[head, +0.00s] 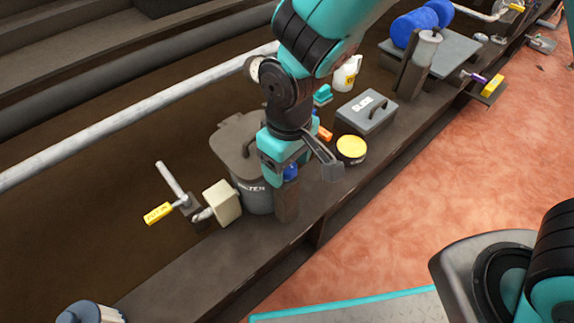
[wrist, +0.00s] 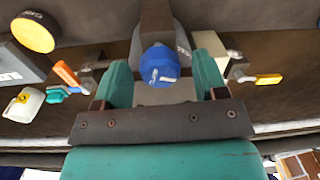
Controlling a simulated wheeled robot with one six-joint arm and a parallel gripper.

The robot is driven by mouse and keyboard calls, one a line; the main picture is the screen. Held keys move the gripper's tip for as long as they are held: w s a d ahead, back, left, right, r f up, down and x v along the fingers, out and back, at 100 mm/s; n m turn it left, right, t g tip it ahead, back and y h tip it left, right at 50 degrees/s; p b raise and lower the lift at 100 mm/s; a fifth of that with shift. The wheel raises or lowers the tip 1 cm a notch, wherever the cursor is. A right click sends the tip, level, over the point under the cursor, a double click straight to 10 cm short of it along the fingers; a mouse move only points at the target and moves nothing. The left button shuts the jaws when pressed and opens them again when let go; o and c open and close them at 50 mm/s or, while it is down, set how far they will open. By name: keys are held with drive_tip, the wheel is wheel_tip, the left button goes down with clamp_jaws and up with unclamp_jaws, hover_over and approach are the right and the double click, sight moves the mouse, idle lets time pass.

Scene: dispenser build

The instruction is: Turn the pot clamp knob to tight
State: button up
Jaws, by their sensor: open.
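The blue clamp knob (wrist: 160,66) has a white mark on its face and sits between my gripper's two teal fingers (wrist: 163,75) in the wrist view. The fingers are apart, with a gap visible on each side of the knob. In the head view only a bit of the knob (head: 290,172) shows, below my gripper (head: 283,160), in front of a brown post (head: 287,203). The grey lidded pot (head: 256,199) stands behind the post, its lettering partly hidden. How tight the knob is cannot be told.
A cream block (head: 222,203) and a valve with a yellow tag (head: 158,213) are left of the pot. A yellow-lidded tin (head: 351,149), a grey box with a handle (head: 366,112) and a white bottle (head: 346,75) stand to the right. The front-left ledge is mostly clear.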

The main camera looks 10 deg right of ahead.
drive_tip(key=shift+f, duration=0.1)
drive_tip(key=c, duration=0.9)
drive_tip(key=shift+r+m+p, duration=0.2)
drive_tip(key=shift+m+p, duration=0.4)
drive_tip(key=shift+p, duration=0.25)
drive_tip(key=shift+f, duration=0.15)
drive_tip(key=o, duration=0.9)
